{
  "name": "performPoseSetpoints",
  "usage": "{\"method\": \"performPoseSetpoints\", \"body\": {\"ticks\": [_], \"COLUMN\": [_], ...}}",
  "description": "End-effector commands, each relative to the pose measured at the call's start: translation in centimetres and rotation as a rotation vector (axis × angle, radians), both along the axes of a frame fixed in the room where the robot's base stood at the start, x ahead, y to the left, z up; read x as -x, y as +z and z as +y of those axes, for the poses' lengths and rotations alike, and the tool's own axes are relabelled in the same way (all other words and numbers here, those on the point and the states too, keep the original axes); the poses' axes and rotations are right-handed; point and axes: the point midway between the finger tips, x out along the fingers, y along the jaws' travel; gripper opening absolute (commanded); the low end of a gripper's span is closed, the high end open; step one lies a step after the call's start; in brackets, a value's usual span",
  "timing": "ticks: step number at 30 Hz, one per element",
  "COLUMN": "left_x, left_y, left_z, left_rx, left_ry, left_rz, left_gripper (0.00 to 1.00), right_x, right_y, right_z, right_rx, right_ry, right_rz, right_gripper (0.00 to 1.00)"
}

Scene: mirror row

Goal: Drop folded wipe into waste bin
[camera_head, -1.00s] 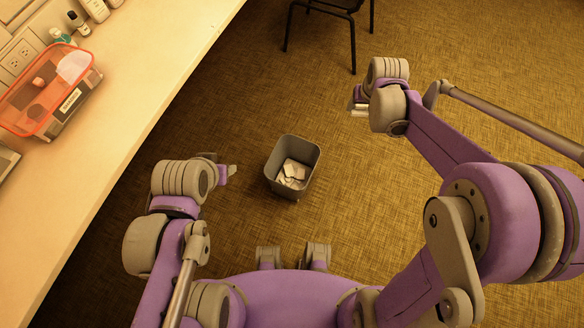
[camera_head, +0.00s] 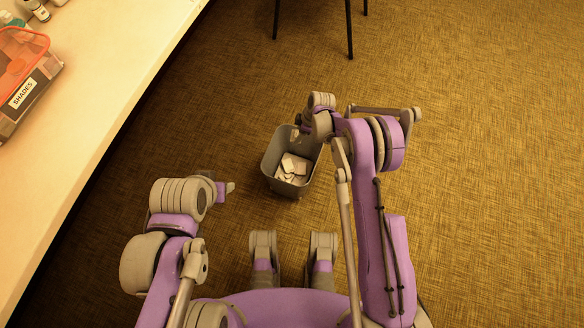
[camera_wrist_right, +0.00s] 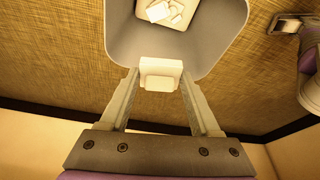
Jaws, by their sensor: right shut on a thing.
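The folded wipe (camera_wrist_right: 161,73) is a small white block in the right wrist view. My right gripper (camera_wrist_right: 160,78) is shut on it, one finger on each side. The grey waste bin (camera_head: 285,187) stands on the floor, with several white crumpled pieces (camera_head: 292,168) inside. In the head view my right gripper (camera_head: 297,132) is at the bin's far side, above its rim; the wrist partly hides it. In the right wrist view the wipe overlaps the near edge of the bin (camera_wrist_right: 125,42). My left gripper (camera_head: 230,187) is left of the bin, its jaw opening unclear.
A pale counter (camera_head: 95,75) runs along the left. Dark chair legs (camera_head: 348,30) stand at the back. The carpet (camera_head: 480,170) on the right is clear.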

Motion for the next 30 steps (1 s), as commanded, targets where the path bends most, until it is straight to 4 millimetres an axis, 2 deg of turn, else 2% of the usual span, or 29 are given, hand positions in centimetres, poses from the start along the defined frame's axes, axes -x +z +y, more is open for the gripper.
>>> {"method": "performPoseSetpoints", "body": {"ticks": [18, 30], "left_x": [-0.1, -0.1], "left_y": [-2.0, -2.1], "left_z": [0.0, 0.0], "left_rx": [0.000, 0.000], "left_ry": [0.000, 0.000], "left_rz": [0.007, 0.007], "left_gripper": [0.50, 0.50], "right_x": [0.1, 0.1], "right_y": [-6.3, -6.9], "right_z": [0.3, 0.3], "right_rx": [0.001, 0.001], "right_ry": [0.029, 0.028], "right_rz": [-0.001, 0.000], "right_gripper": [0.11, 0.11]}}
